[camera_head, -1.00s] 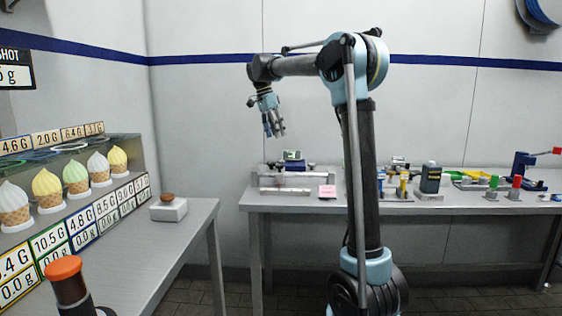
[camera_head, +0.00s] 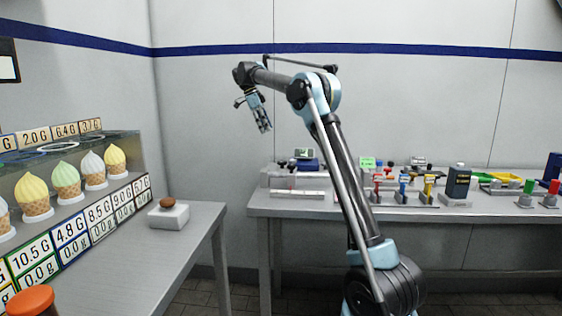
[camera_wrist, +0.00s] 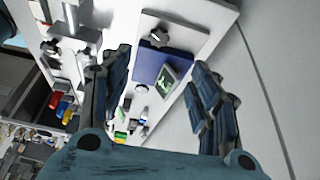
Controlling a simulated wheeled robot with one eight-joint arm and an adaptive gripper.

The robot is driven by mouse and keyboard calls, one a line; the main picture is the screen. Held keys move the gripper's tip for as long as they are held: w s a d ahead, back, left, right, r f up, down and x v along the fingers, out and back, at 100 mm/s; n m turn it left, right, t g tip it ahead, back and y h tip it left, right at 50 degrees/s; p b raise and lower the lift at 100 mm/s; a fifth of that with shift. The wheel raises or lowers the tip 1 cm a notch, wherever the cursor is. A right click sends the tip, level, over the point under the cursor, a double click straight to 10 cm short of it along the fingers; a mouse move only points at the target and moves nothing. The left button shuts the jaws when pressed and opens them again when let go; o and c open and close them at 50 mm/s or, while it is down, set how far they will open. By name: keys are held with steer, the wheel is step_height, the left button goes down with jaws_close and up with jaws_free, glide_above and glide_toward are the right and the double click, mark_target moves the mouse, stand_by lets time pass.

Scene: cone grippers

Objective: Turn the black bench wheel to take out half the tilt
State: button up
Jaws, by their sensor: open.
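A bench rig on the back table (camera_head: 256,205) carries a dark blue block with a small green-lit display (camera_head: 304,154) and small dark knobs. In the wrist view a black lobed knob (camera_wrist: 158,37) sits on a light plate beside the blue block (camera_wrist: 150,64). Another dark knob (camera_wrist: 50,47) shows at the upper left. I cannot tell which is the black bench wheel. My gripper (camera_head: 264,128) hangs in the air above the rig, tilted down. In the wrist view my gripper (camera_wrist: 163,62) is open, its fingers apart with nothing between them.
Red, blue and yellow fixtures (camera_head: 402,188), a dark box (camera_head: 457,182) and green and yellow trays (camera_head: 496,182) stand farther right on the table. Air above the rig is clear.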

mark_target(281, 162)
steer(key=x, duration=1.6)
steer(key=shift+d+f, duration=0.3)
steer(key=shift+f, duration=0.05)
steer(key=c, duration=1.1)
